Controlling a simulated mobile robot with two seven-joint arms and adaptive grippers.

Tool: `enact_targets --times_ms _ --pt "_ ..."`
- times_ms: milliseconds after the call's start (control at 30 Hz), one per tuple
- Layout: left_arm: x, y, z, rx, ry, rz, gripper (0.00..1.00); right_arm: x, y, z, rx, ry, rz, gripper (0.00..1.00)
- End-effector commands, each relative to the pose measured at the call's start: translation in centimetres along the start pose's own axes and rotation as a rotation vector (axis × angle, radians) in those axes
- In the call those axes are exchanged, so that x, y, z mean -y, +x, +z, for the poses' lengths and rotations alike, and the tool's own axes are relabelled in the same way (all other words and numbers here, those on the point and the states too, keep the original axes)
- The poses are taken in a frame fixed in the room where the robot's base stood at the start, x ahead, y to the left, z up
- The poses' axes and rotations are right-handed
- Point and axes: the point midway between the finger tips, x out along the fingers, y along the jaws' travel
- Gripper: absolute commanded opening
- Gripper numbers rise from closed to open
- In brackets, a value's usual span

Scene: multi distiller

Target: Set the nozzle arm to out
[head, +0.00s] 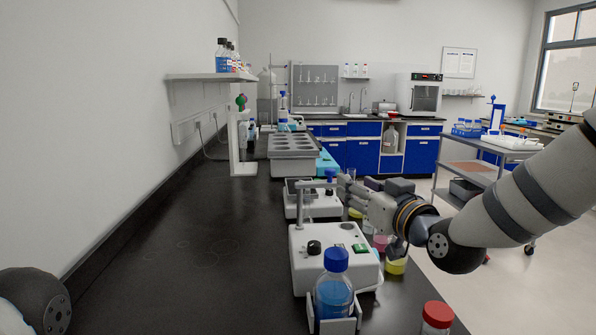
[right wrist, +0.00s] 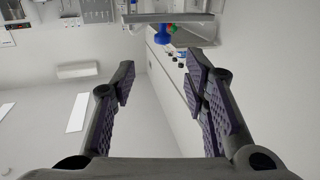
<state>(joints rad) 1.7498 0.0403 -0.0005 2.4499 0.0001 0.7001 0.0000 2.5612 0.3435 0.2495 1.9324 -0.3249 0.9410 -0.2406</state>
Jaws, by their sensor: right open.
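The white distiller (head: 335,262) stands on the black bench, with a black knob and a green switch on its front. My right gripper (head: 346,188) is open and empty, just right of the nozzle arm. I cannot tell whether they touch. My left gripper is out of view.
A blue-capped bottle (head: 335,290) stands in a holder before the distiller. A red-capped jar (head: 437,318) and a yellow container (head: 396,266) are to the right. A metal rack with round holes (head: 292,143) is behind. The bench's left side is clear.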

Motion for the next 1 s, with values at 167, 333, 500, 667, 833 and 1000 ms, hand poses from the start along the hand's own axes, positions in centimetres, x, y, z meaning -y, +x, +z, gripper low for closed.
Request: enact_targets --times_ms 167,333,500,667,833,1000 --pt "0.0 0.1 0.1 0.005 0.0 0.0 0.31 -0.1 0.4 0.1 0.001 0.0 0.001 0.41" --pt "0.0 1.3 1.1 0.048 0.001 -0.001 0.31 -0.1 3.8 0.8 0.008 0.0 0.0 0.41" --pt "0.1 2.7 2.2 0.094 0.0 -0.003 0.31 -0.1 8.3 1.1 0.009 0.002 0.001 0.41" --pt "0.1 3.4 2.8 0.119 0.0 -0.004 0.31 0.0 11.1 0.8 0.007 0.001 0.0 0.41" --pt "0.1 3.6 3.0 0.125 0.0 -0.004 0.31 0.0 12.1 0.2 0.001 0.0 0.0 0.41" --pt "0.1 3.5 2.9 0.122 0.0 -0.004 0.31 0.0 12.1 0.0 0.0 0.0 0.0 0.41"
